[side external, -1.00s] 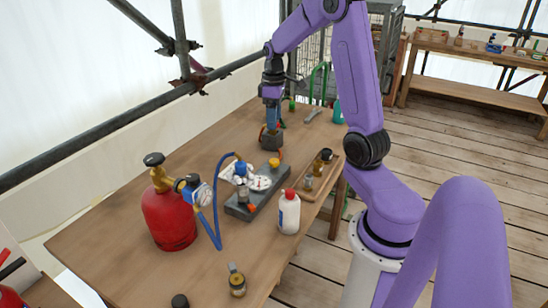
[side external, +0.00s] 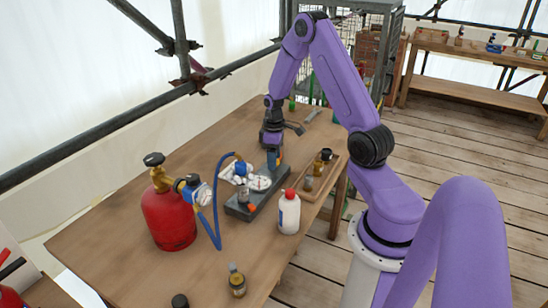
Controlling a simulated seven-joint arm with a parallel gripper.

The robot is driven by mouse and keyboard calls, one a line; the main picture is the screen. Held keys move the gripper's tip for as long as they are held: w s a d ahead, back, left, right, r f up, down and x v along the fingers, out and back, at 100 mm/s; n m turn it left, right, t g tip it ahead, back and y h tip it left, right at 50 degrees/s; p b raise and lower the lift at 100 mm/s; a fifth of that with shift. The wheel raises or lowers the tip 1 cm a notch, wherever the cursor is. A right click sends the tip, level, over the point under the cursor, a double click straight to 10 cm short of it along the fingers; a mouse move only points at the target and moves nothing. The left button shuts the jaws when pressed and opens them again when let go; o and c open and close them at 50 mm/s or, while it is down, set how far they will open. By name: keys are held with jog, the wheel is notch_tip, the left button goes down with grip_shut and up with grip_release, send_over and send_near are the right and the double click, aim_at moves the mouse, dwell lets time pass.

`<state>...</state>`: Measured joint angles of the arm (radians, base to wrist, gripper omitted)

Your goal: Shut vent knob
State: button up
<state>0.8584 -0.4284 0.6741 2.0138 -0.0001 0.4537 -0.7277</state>
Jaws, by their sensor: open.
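A dark grey block (side external: 272,195) lies on the wooden table, with a white dial gauge (side external: 260,183) and fittings on top. The vent knob appears to be the orange-yellow knob at the block's far end; it is now largely hidden by my gripper (side external: 273,168). My gripper points down at that end of the block, with its jaws open around or just above the knob; I cannot tell which, nor whether they touch it. How far the knob is turned is not visible.
A red gas cylinder (side external: 168,218) with a regulator and blue hose (side external: 216,205) stands left of the block. A white bottle with a red cap (side external: 289,213) stands close on its right. A wooden tray (side external: 318,184) holds small fittings.

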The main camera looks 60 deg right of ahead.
jog(key=shift+f, duration=0.1)
jog(key=c, duration=1.1)
jog(key=shift+o, duration=0.2)
jog(key=shift+m, duration=0.3)
jog(key=m, duration=1.1)
jog(key=shift+m, duration=0.3)
jog(key=o, duration=1.1)
jog(key=shift+c, duration=0.2)
